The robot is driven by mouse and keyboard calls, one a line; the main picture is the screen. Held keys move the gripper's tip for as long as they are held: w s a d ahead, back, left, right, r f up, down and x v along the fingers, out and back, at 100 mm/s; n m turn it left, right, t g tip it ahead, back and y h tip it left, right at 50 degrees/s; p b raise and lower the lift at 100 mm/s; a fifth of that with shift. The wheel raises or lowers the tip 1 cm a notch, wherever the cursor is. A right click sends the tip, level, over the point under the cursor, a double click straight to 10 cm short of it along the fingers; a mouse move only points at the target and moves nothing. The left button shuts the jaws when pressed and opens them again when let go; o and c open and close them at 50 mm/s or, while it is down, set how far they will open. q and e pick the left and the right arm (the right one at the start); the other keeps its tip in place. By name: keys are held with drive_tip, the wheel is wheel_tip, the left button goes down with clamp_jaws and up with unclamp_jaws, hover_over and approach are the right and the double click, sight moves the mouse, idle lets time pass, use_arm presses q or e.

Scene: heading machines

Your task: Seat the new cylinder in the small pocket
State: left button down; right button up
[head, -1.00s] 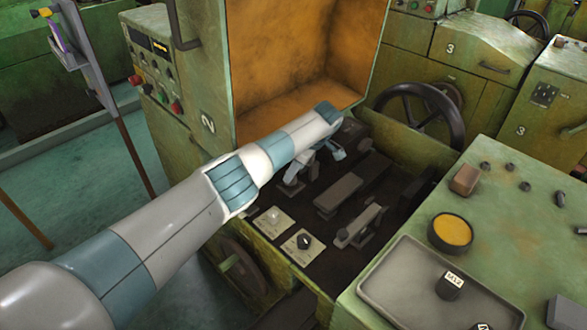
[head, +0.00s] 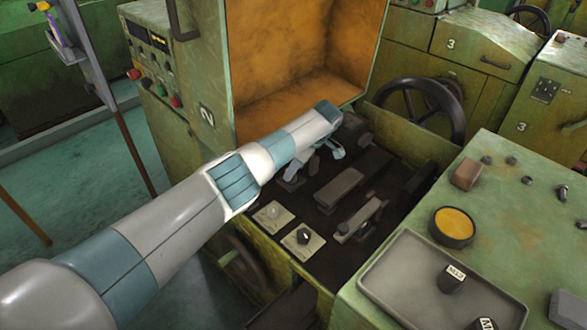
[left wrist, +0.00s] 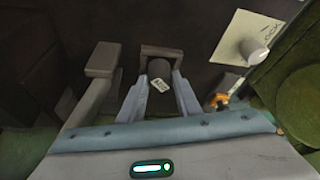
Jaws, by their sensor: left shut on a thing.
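In the head view my left arm reaches over the dark machine bed, its gripper (head: 297,175) pointing down and its fingertips partly hidden. In the left wrist view my left gripper (left wrist: 158,95) is shut on a dark cylinder (left wrist: 159,69) with a white label. The cylinder is at a grey-brown bracket (left wrist: 162,50), which may be the small pocket; I cannot tell whether it is seated in it. The cylinder does not show clearly in the head view. My right gripper is in neither view.
A grey tray (head: 395,283) on the green bench at right holds dark labelled cylinders (head: 452,279). A yellow-topped round tin (head: 453,227) and a brown block (head: 467,174) stand behind it. Grey blocks (head: 340,188) sit right of my gripper; an orange-lined open housing (head: 290,60) stands behind.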

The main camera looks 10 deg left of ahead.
use_arm(q)
drive_tip(key=shift+s+a+f+b, duration=0.1)
drive_tip(key=shift+a+f+b, duration=0.1)
drive_tip(key=shift+f+b, duration=0.4)
